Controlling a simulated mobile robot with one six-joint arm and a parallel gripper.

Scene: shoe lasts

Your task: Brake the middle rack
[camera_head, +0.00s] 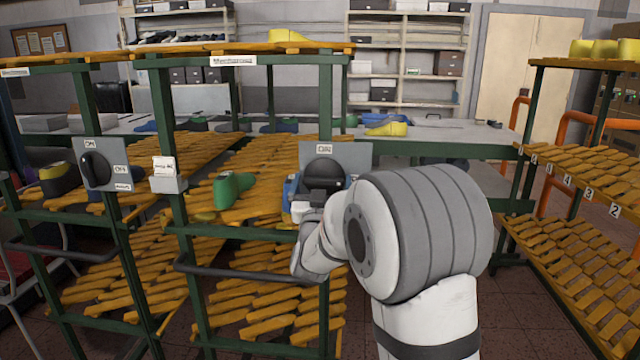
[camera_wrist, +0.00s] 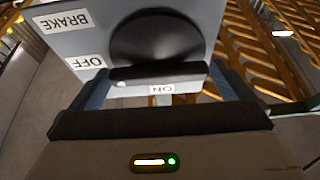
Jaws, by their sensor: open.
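The middle rack (camera_head: 255,236) has a grey panel (camera_head: 352,156) with a round black knob (camera_head: 322,170); the panel also fills the top of the wrist view (camera_wrist: 85,42). Its labels read BRAKE, OFF and ON, upside down in the wrist view. The knob's dark bar handle (camera_wrist: 165,73) lies level across, with a pale dot at its end on the OFF side. My gripper (camera_head: 312,196) is at the knob, partly hidden by my arm in the head view. In the wrist view its open fingers (camera_wrist: 162,88) stand on either side of the bar; contact cannot be told.
The left rack has a similar knob panel (camera_head: 97,170). A black push bar (camera_head: 240,272) runs across the middle rack's front. A green shoe last (camera_head: 232,188) lies on the middle rack's shelf. Another rack (camera_head: 575,180) stands at the right. Bare floor (camera_head: 510,320) lies between.

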